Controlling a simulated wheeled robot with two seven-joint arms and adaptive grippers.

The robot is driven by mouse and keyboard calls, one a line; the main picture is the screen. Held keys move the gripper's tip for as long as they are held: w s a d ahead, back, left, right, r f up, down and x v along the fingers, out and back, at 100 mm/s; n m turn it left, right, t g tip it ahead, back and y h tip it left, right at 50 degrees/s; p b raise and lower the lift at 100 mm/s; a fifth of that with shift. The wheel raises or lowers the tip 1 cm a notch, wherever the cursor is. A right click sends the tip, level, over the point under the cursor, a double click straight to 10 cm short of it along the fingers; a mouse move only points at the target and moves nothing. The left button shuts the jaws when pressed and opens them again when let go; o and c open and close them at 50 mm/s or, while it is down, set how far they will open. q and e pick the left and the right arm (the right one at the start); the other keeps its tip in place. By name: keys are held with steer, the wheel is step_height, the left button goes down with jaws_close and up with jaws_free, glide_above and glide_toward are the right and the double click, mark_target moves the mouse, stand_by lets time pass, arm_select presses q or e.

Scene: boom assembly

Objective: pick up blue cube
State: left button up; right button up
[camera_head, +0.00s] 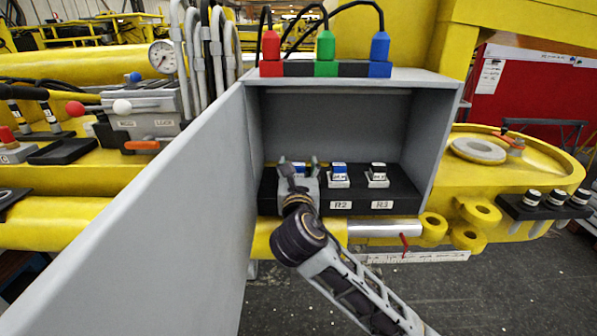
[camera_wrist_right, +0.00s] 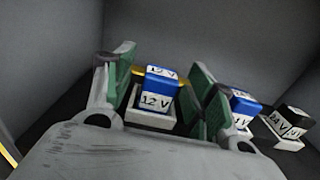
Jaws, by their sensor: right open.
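My right gripper (camera_head: 299,163) reaches into the grey open box over the leftmost socket. In the right wrist view its green-padded fingers (camera_wrist_right: 160,68) are open, one on each side of a blue cube (camera_wrist_right: 157,90) marked "12 V". That cube sits in a white socket (camera_wrist_right: 149,118), with gaps visible beside it. In the head view the gripper mostly hides this cube. A second blue cube (camera_head: 339,168) stands to its right, in the socket above label R2; it also shows just beyond the right finger in the wrist view (camera_wrist_right: 242,106). My left gripper is not in view.
A black "24 V" cube (camera_head: 377,168) sits farther right in the black rack (camera_head: 405,190). The grey box (camera_head: 335,125) closes in the space behind and above, and its open door (camera_head: 160,215) stands at left. Red, green and blue connectors (camera_head: 325,47) are on top.

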steer(key=shift+w, duration=0.1)
stand_by(0.4)
steer(key=c, duration=1.1)
